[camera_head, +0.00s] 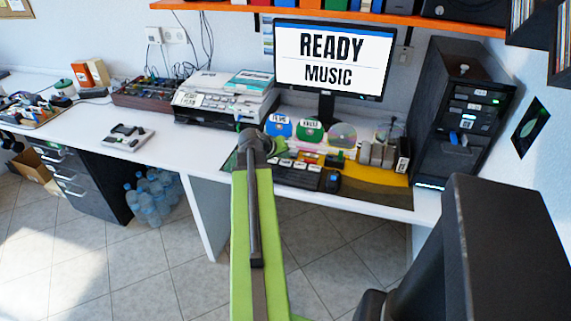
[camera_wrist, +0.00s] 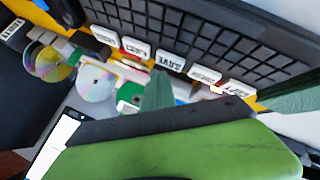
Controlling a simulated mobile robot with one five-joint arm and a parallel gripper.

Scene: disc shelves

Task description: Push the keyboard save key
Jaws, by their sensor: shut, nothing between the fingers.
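The black keyboard (camera_head: 298,175) lies on the desk in front of the monitor in the head view, its left part covered by my green arm. In the wrist view the keyboard (camera_wrist: 215,35) fills the top, with several white labelled keys along one edge. The key lettered SAVE (camera_wrist: 170,61) is in the middle of that row. My gripper (camera_wrist: 158,90) is shut and empty; its green fingertips point at the save key and appear just short of it or at its edge. Contact cannot be told. In the head view the gripper is hidden behind the arm.
The monitor (camera_head: 330,60) reads READY MUSIC. A black computer tower (camera_head: 463,110) stands at right and a printer (camera_head: 225,98) at left. Discs (camera_wrist: 97,83) lie near the keyboard, and a black mouse (camera_head: 332,182) sits beside it.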

